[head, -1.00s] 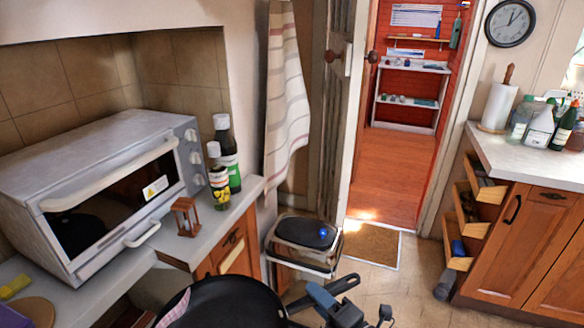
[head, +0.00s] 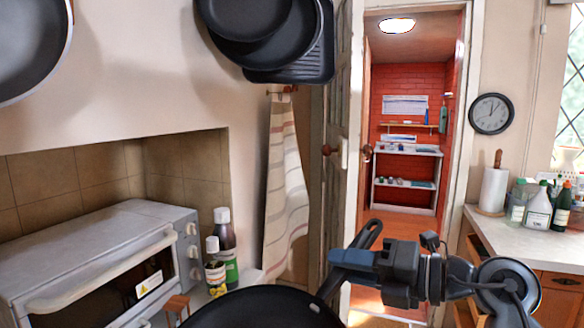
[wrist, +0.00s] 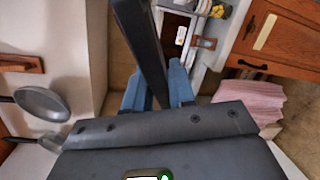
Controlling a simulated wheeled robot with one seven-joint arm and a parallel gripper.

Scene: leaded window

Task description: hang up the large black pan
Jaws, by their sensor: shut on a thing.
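The large black pan (head: 250,312) is at the bottom of the head view, with only its far rim and part of its inside showing. Its handle (head: 368,234) runs up to the right from the rim. My gripper (head: 342,262) is shut on this handle, its blue fingers around it. In the wrist view the dark handle (wrist: 142,45) passes between the blue fingers (wrist: 157,92). The pan's body is not clear there. Other dark pans (head: 262,30) hang high on the wall, and one more (head: 30,45) hangs at the upper left.
A toaster oven (head: 100,250) and two bottles (head: 224,250) stand on the left counter. A striped towel (head: 285,190) hangs beside the open doorway. A right counter (head: 525,235) holds bottles and a paper roll. Two grey pans (wrist: 42,102) show at the wrist view's left.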

